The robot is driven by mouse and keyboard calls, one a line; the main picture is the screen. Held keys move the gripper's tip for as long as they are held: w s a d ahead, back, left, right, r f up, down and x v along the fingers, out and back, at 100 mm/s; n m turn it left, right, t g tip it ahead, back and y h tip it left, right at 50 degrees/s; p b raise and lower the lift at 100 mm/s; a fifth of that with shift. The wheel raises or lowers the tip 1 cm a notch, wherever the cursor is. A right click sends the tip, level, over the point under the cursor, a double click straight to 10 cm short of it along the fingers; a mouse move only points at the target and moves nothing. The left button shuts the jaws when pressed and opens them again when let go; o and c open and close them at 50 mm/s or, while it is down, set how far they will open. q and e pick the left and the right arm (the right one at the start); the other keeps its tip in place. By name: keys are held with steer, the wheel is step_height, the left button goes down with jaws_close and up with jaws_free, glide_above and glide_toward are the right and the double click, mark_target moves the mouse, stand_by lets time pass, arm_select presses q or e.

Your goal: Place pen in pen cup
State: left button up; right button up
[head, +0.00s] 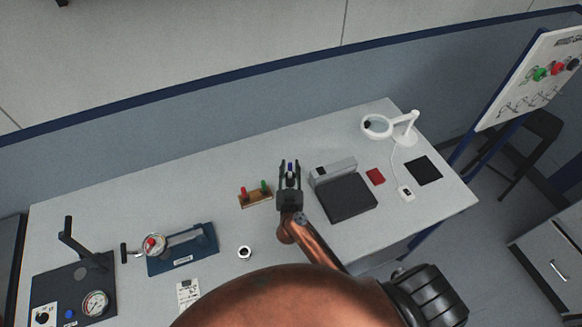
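My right gripper (290,172) is over the middle of the table, pointing toward the back. Its two dark fingers stand apart, so it looks open. A small blue thing (290,168), possibly the pen, shows between the fingertips; I see no clear contact with either finger. Most of it is hidden or too small to make out. A small white round piece with a dark opening (244,253), possibly the pen cup, stands upright on the table, nearer to me and left of the gripper. My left gripper is not in view.
On the grey table (120,205), a wooden block with red and green pieces (255,199) is just left of the gripper. A dark box-like device (346,198) is close on its right. Gauge fixtures (183,249) stand left, a magnifier lamp (378,126) back right.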

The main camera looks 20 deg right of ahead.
steer(key=shift+r, duration=0.2)
steer(key=v, duration=1.2)
stand_by(0.4)
